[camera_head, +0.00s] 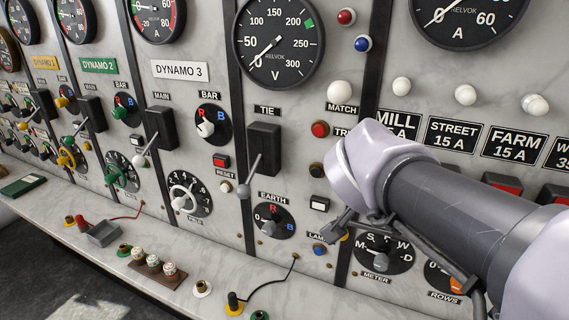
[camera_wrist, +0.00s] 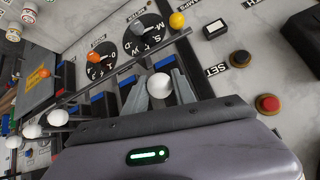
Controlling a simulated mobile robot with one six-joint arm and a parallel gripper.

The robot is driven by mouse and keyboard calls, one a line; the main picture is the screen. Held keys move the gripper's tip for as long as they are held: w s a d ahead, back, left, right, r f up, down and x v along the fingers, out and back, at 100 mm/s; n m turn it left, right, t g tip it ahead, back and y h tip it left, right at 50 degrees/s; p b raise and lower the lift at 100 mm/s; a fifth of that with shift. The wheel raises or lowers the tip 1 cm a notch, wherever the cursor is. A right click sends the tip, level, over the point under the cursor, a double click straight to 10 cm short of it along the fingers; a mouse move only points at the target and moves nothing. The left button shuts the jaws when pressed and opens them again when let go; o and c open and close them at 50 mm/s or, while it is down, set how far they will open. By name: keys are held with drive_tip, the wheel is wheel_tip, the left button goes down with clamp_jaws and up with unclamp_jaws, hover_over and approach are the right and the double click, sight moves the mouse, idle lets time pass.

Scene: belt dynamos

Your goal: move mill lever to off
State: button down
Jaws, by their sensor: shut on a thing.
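The MILL 15 A label (camera_head: 397,124) shows in the head view, partly covered by my arm, which hides the lever below it. In the wrist view my gripper (camera_wrist: 161,86) is closed around a white ball knob (camera_wrist: 160,85), one finger on each side. This knob seems to be the end of the mill lever; its stem and exact position are hidden. In the head view my gripper's fingertips are hidden behind my arm.
More white knobs (camera_wrist: 58,117) line up to the left in the wrist view. The METER dial (camera_head: 383,254), the TIE switch (camera_head: 264,150) and the red button (camera_head: 320,129) are close to my arm. A marble ledge (camera_head: 225,270) runs below the panel.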

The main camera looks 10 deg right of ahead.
wheel_tip(320, 180, down, 2)
drive_tip(key=b, duration=0.2)
drive_tip(key=t+b, duration=0.1)
drive_tip(key=b, duration=0.2)
drive_tip(key=shift+s+f+h, duration=0.15)
drive_tip(key=shift+f+h, duration=0.1)
drive_tip(key=shift+h, duration=0.05)
drive_tip(key=shift+a+b, duration=0.1)
drive_tip(key=shift+b, duration=0.3)
drive_tip(key=shift+f+b, duration=0.2)
drive_tip(key=shift+b, duration=0.45)
drive_tip(key=c, duration=1)
unclamp_jaws()
drive_tip(key=shift+c, duration=0.2)
